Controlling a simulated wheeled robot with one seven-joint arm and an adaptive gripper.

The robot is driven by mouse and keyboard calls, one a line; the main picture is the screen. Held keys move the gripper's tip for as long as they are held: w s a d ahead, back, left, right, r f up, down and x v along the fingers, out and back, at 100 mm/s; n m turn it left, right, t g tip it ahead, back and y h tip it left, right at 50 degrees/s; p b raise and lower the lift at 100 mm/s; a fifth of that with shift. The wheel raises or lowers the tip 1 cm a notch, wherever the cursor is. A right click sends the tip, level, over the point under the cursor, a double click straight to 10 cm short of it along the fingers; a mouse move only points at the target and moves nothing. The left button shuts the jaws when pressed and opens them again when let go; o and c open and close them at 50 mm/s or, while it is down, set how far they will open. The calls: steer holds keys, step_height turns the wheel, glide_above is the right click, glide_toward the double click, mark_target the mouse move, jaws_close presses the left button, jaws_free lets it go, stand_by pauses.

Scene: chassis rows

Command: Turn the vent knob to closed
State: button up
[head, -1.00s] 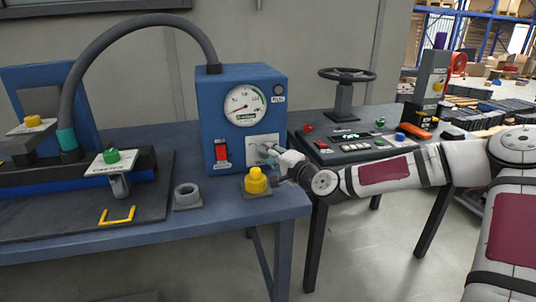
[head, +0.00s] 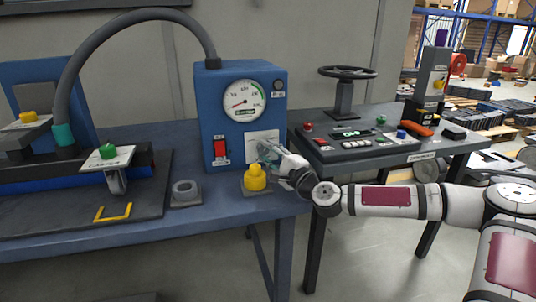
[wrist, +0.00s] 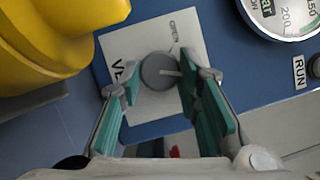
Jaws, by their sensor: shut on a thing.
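The vent knob (wrist: 158,71) is a grey round dial with a white pointer line, on a white plate (wrist: 117,50) on the front of the blue box (head: 215,115). In the wrist view its pointer points right, toward one finger. The plate's small lettering cannot be read fully. My gripper (wrist: 158,78) has its teal fingers on either side of the knob and is shut on it. In the head view my gripper (head: 268,156) is at the box's lower right and hides the knob; the plate (head: 262,137) shows above it.
A yellow knob (head: 255,180) stands just below and in front of my gripper. A red switch (head: 220,149) and a gauge (head: 244,101) are on the same box. A control console (head: 350,146) with a handwheel (head: 346,73) stands to the right.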

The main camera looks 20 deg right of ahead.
steer(key=o, duration=1.1)
steer(key=shift+o, duration=0.2)
steer(key=v, duration=1.2)
